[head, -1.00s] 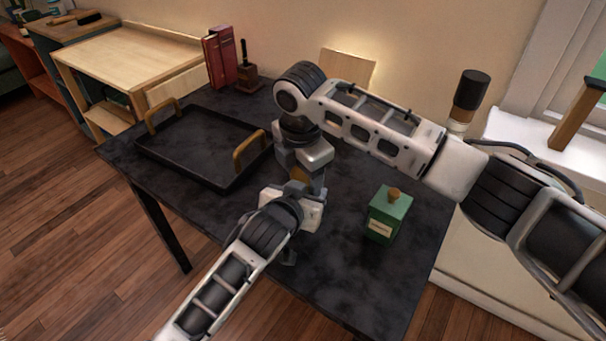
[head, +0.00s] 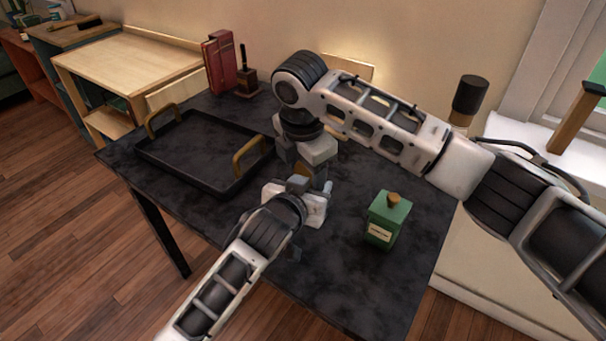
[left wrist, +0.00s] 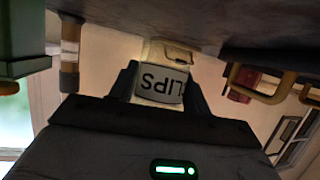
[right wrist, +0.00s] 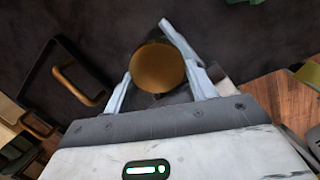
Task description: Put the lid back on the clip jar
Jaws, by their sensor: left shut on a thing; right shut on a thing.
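The clip jar (left wrist: 162,85) is a pale container with a "CLIPS" label, upside down in the left wrist view. My left gripper (head: 308,200) is shut around its sides. The lid (right wrist: 158,67) is a round golden-brown disc in the right wrist view. My right gripper (head: 312,172) is shut on it, with one finger on each side. In the head view my right gripper points down just above my left gripper, and the two hide the jar and lid. Whether the lid touches the jar rim cannot be told.
A green canister (head: 388,222) with a wooden knob stands right of my grippers. A black tray (head: 190,180) with brass handles lies to the left. Red books (head: 222,65) and a small wooden holder (head: 246,82) stand at the back. The dark table (head: 345,270) is clear in front.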

